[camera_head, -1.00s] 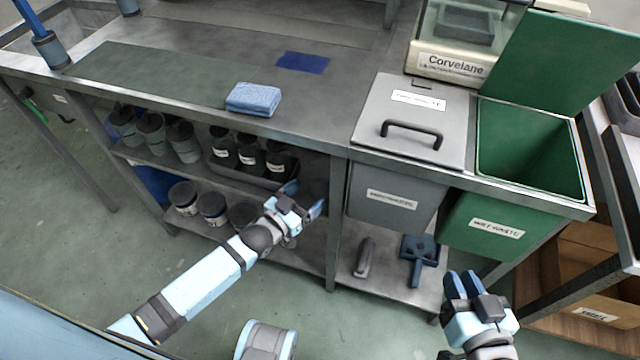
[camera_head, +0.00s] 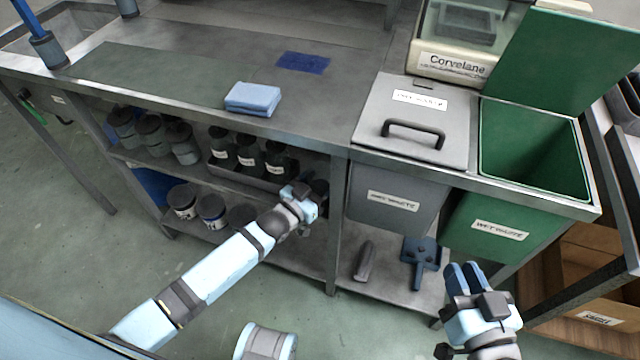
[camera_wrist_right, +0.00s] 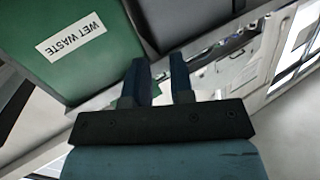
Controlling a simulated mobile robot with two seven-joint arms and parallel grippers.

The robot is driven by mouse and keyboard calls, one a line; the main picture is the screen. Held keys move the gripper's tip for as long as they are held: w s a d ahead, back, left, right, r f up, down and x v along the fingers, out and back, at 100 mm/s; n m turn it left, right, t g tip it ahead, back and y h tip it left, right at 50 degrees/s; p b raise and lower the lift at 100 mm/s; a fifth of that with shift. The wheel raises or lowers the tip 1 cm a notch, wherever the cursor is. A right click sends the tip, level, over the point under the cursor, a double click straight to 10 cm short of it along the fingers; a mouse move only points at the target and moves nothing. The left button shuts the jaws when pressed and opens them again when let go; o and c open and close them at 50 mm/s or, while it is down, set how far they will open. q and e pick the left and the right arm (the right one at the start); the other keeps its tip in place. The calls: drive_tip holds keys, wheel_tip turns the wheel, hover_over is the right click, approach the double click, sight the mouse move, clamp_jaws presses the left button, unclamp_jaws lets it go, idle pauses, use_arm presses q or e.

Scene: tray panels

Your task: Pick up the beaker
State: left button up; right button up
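I cannot make out a beaker in either view. My left gripper (camera_head: 312,196) is at the front of the under-bench shelf, beside the right end of the row of dark jars. Its fingers face into the shadowed shelf and are mostly hidden, so I cannot tell if they hold anything. My right gripper (camera_head: 464,278) hangs in front of the green wet waste bin, empty. In the right wrist view its two fingers (camera_wrist_right: 160,82) stand apart with a gap between them.
A folded blue cloth (camera_head: 252,99) lies on the bench top. A grey lidded bin (camera_head: 415,125) and the open green bin (camera_head: 489,222) stand to the right. Dark jars (camera_head: 249,152) fill a shelf tray, with tubs (camera_head: 211,211) below. A dustpan (camera_head: 420,262) lies on the lower shelf.

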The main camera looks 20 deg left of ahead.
drive_tip(key=shift+s+f, duration=0.15)
use_arm(q)
drive_tip(key=shift+r+p, duration=0.35)
drive_tip(key=shift+r, duration=0.3)
drive_tip(key=shift+s+r, duration=0.15)
drive_tip(key=p+v, duration=0.4)
drive_tip(key=v, duration=1.3)
drive_tip(key=shift+s+a, duration=0.2)
drive_tip(key=shift+s, duration=0.05)
use_arm(e)
drive_tip(key=s+d+f+g+h, duration=0.2)
drive_tip(key=d+f+g, duration=0.1)
drive_tip(key=f, duration=0.3)
drive_tip(key=shift+d+g, duration=0.2)
drive_tip(key=shift+g, duration=0.1)
drive_tip(key=shift+r, duration=0.15)
use_arm(q)
drive_tip(key=shift+s, duration=0.2)
use_arm(e)
drive_tip(key=shift+s+a+f, duration=0.1)
drive_tip(key=shift+s+f, duration=0.05)
drive_tip(key=shift+f, duration=0.05)
